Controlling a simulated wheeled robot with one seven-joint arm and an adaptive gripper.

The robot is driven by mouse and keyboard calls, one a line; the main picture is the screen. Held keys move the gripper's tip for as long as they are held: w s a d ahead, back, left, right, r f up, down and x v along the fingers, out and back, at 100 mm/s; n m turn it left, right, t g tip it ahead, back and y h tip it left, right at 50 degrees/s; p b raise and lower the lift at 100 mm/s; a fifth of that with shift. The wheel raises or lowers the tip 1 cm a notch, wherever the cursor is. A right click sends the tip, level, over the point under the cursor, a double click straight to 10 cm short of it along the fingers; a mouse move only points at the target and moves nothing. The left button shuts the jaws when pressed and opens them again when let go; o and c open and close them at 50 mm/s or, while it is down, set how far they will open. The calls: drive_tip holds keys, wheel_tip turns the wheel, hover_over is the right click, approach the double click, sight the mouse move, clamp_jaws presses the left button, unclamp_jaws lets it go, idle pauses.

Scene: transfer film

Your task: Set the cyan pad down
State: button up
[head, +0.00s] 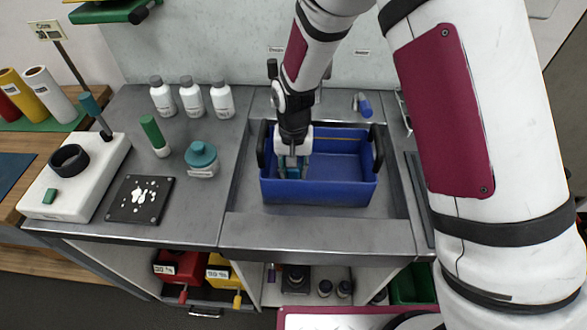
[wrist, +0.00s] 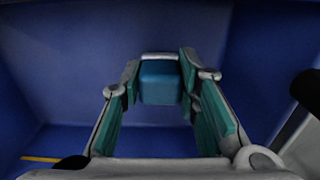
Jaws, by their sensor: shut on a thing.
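My gripper (head: 292,172) reaches down into the left part of the blue bin (head: 322,192). In the wrist view the cyan pad (wrist: 160,84) shows as a small blue-cyan block between the two teal-lined fingers of my gripper (wrist: 161,78). The fingers are shut on it from both sides. The bin's dark blue walls and floor surround the pad in the wrist view. I cannot tell whether the pad touches the bin floor.
The bin sits in a recessed metal counter. To its left are a teal-lidded jar (head: 201,160), a green-capped bottle (head: 155,136), several white bottles (head: 192,100) and a black plate with white pieces (head: 140,198). A blue cylinder (head: 364,104) lies behind the bin. The bin's right half looks empty.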

drive_tip(key=shift+f, duration=0.15)
drive_tip(key=o, duration=1.1)
wheel_tip(320, 180, up, 12)
drive_tip(key=shift+b, duration=0.4)
